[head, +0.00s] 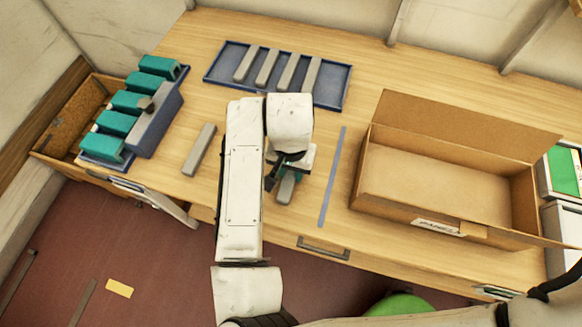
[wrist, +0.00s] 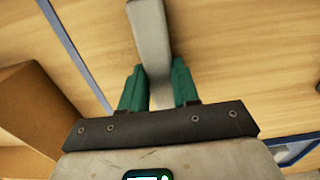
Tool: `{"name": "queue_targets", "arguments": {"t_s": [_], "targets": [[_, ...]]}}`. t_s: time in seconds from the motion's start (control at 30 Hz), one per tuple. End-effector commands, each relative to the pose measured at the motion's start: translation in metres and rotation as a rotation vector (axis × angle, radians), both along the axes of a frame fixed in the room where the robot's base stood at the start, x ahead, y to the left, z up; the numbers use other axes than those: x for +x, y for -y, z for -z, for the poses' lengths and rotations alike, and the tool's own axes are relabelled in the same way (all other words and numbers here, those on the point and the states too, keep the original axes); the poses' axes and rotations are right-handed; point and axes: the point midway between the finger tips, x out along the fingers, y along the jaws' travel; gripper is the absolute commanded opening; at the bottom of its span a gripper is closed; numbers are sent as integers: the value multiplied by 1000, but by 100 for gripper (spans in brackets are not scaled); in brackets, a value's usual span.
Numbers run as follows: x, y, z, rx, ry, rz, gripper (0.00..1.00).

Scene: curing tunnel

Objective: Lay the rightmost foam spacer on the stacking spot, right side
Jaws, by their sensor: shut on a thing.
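My gripper (head: 288,176) is over the table, partly hidden by my arm in the head view. In the wrist view its two teal fingers (wrist: 160,88) are closed on either side of a grey foam spacer (wrist: 150,35). One end of this held spacer (head: 286,190) shows below the gripper in the head view. I cannot tell whether it touches the table. Several more grey spacers (head: 266,67) lie side by side in a blue tray (head: 222,79) at the back. Another loose spacer (head: 199,150) lies on the table to the left. No marked stacking spot is clearly visible.
A blue strip (head: 333,175) runs along the table just right of my gripper. An open cardboard box (head: 450,185) stands further right. A blue rack with teal blocks (head: 158,122) is at the left. Bare table lies between the loose spacer and the tray.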

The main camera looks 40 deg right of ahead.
Motion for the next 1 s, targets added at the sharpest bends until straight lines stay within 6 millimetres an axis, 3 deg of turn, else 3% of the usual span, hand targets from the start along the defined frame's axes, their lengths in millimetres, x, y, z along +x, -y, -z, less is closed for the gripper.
{"name": "queue_targets", "arguments": {"t_s": [0.03,0.07,0.3,0.67,1.0], "targets": [[0,0,3,0,0,0,2],[0,0,1,0,0,0,33],[0,0,1,0,0,0,56],[0,0,-6,0,1,0,56],[1,1,-70,-1,4,3,56]]}}
